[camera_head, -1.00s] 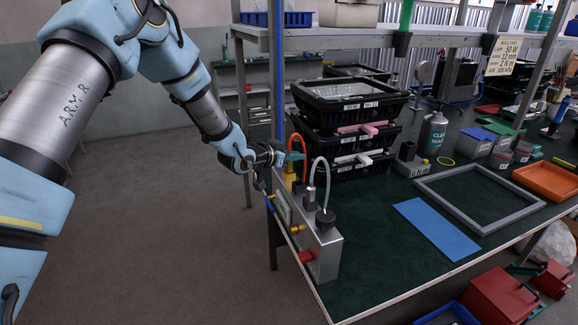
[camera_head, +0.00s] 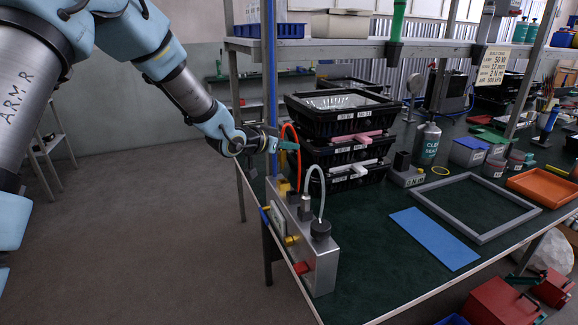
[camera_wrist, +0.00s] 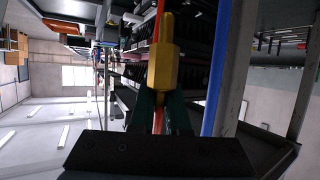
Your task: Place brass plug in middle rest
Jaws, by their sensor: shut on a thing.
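My gripper (camera_head: 289,147) is beside the front left post, above the grey metal test box (camera_head: 318,262). Its green fingers (camera_wrist: 162,112) are shut on the brass plug (camera_wrist: 165,66), which fills the middle of the wrist view. An orange hose (camera_head: 297,150) loops between the gripper and the test box; it also shows beside the plug in the wrist view. The plug is not clear in the head view. A small grey block (camera_head: 405,178) with lettering and a dark upright part stands on the bench right of the black housings. I cannot tell which rest is the middle one.
Stacked black floodlight housings (camera_head: 345,107) stand just right of my gripper. The blue post (camera_head: 271,80) and shelf edge are close by. A blue mat (camera_head: 435,238) and grey frame (camera_head: 475,207) lie on the green bench.

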